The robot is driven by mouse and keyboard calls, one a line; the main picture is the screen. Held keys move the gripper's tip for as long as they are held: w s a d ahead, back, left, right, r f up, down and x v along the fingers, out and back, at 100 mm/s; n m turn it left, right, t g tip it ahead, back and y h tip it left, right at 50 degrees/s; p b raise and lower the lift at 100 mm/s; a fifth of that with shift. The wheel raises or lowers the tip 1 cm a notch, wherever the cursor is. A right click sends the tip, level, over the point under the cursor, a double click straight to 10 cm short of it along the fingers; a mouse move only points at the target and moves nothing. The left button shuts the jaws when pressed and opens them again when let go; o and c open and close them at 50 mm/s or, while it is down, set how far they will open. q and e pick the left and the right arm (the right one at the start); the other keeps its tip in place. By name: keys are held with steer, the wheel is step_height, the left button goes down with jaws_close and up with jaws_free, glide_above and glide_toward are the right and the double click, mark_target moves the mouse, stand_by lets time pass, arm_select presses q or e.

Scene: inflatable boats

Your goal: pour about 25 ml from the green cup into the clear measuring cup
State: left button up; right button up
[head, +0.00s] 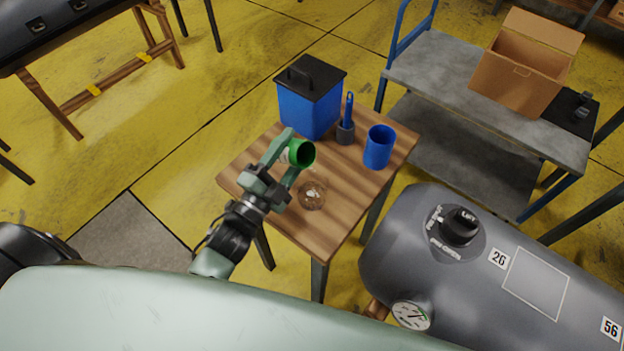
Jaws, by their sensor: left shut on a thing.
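My left gripper (284,157) is shut on the green cup (302,153) above the small wooden table (347,210). The cup is tilted, with its open mouth facing right and toward me; its inside looks dark green, and I cannot make out the liquid level. The clear measuring cup (312,195) stands on the table just below and slightly right of the green cup. Something pale shows inside it, but I cannot tell how much it holds. No stream between the two cups can be seen. My right gripper is not in view.
A blue bin with a black lid (310,98), a blue brush in a dark holder (346,131) and a blue cup (379,147) stand on the table. A grey inflatable tube (480,265) lies close at right. A cart (440,75) with a cardboard box (524,65) stands behind.

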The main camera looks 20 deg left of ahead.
arm_select(q)
steer(key=shift+d+r+m+h, duration=0.1)
steer(key=shift+r+m+h, duration=0.3)
steer(key=shift+m, duration=0.5)
steer(key=shift+a, duration=0.3)
stand_by(0.3)
steer(key=shift+d+r+m, duration=0.25)
steer(key=shift+d+m, duration=0.15)
steer(key=shift+m, duration=0.3)
stand_by(0.6)
steer(key=shift+f+n, duration=0.1)
steer(key=shift+n, duration=0.2)
steer(key=n, duration=0.1)
steer(key=n+p, duration=0.1)
steer(key=n, duration=0.1)
steer(key=shift+a+f+y, duration=0.2)
steer(key=shift+f+y, duration=0.2)
steer(key=shift+r+n+p, duration=0.25)
steer(key=shift+n+p, duration=0.05)
steer(key=shift+n, duration=0.2)
steer(key=shift+f, duration=0.2)
